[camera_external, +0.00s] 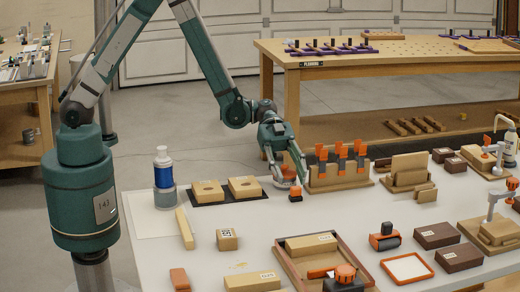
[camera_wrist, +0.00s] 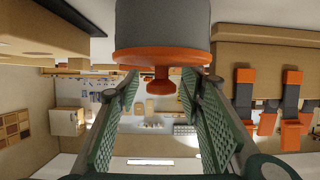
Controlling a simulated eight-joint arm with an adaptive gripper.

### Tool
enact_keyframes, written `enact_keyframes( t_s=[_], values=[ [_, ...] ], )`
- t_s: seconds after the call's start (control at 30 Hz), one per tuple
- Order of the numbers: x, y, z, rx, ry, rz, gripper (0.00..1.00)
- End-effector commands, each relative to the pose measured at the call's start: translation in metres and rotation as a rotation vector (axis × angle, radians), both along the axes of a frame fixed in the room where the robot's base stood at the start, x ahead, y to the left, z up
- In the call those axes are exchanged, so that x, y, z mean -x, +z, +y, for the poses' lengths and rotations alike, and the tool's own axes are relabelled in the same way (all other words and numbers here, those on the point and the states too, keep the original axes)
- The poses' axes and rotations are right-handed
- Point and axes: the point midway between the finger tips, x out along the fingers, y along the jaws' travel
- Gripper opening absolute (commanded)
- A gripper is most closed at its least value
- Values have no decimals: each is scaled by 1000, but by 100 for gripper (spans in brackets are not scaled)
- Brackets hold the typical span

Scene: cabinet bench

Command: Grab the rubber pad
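I cannot tell for sure which thing is the rubber pad. A thin black mat (camera_external: 247,199) lies flat under two wooden blocks with holes, left of my gripper. A small orange piece (camera_external: 296,195) sits beside the fingers in the external view.
A wooden rack with orange clamps (camera_external: 340,172) stands close on the right. A blue and white bottle (camera_external: 163,170) stands left of the mat. A wooden tray (camera_external: 280,262) is at the front. Bare bench (camera_external: 345,215) lies between tray and rack.

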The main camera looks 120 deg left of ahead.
Motion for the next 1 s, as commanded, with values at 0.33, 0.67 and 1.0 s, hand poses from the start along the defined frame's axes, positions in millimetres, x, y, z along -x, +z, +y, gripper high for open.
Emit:
enact_keyframes(
  t_s=[0.33,0.67,1.0],
  values=[
    [-23,-14,-23,0,0,0,38],
    [-25,-14,-25,0,0,0,38],
    [-25,-14,-25,0,0,0,33]
  ],
)
